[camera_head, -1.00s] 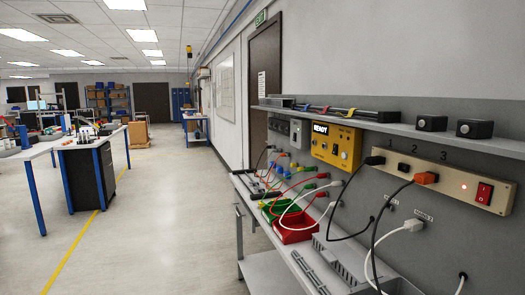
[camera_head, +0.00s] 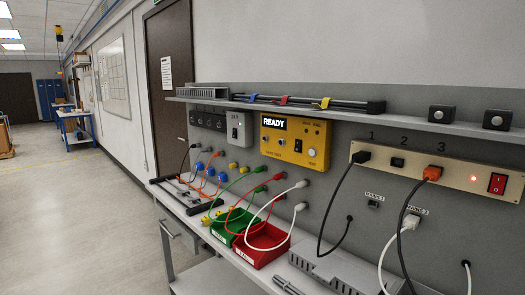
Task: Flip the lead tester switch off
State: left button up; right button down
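The yellow lead tester (camera_head: 283,141) is on the grey back panel, under the shelf. Its dark display (camera_head: 274,124) reads READY in white letters. A small black switch (camera_head: 298,146) is on the right part of its face, with a round white knob (camera_head: 312,153) beside it. The switch is too small to tell which way it is set. Neither of my grippers is in view.
A beige power strip (camera_head: 459,174) at right has a red switch (camera_head: 497,183), a red light and plugged leads. Red (camera_head: 262,246) and green (camera_head: 227,230) bins stand on the bench. A narrow shelf (camera_head: 400,127) sticks out above. The floor at left is clear.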

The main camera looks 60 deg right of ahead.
aim_at(298, 143)
jog(key=z, duration=0.4)
jog(key=i, duration=0.95)
jog(key=z, duration=1.15)
jog(key=i, duration=0.4)
jog(key=z, duration=0.3)
